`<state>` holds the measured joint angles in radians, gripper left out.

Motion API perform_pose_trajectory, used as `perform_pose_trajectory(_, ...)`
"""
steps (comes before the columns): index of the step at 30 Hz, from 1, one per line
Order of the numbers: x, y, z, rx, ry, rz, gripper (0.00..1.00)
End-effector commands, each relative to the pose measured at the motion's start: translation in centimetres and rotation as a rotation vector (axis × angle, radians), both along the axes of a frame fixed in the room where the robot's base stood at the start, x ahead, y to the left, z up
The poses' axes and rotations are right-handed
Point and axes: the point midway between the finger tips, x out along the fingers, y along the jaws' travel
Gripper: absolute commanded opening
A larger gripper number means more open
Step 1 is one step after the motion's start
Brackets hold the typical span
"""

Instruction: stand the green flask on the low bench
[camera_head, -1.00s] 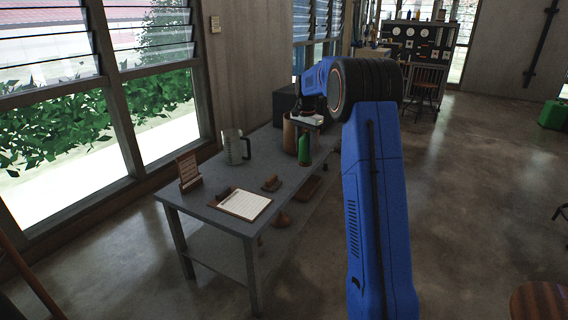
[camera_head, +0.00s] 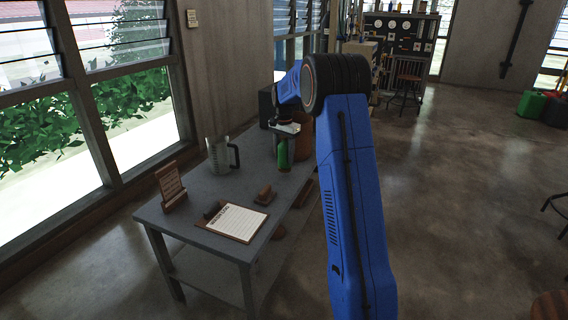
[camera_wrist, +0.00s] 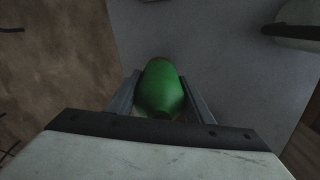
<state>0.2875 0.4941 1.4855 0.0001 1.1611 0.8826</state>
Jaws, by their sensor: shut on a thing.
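My gripper (camera_head: 286,136) is shut on the green flask (camera_head: 283,155), which shows below the jaws over the far right part of the grey bench (camera_head: 205,188). In the wrist view the green flask (camera_wrist: 160,88) sits between the two fingers of my gripper (camera_wrist: 161,100), with the grey bench top (camera_wrist: 215,55) beyond it. The flask looks about upright in the head view. I cannot tell whether its base touches the bench top. The upper part of the flask is partly hidden by my gripper.
On the bench stand a jug with a dark handle (camera_head: 222,156), a brown card stand (camera_head: 171,187), a clipboard (camera_head: 236,223), a small brown block (camera_head: 265,195) and a brown cylindrical container (camera_head: 302,138) close to the flask. Open floor (camera_head: 455,190) lies to the right.

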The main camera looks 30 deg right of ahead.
Motion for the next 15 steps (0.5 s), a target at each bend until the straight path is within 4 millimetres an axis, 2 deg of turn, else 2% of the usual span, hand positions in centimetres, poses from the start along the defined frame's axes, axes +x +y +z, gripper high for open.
perform_pose_trajectory(9,-0.1,0.0,-3.4,0.001,0.001,0.0,0.15)
perform_pose_trajectory(15,0.0,0.0,-3.6,0.0,0.0,0.0,0.15)
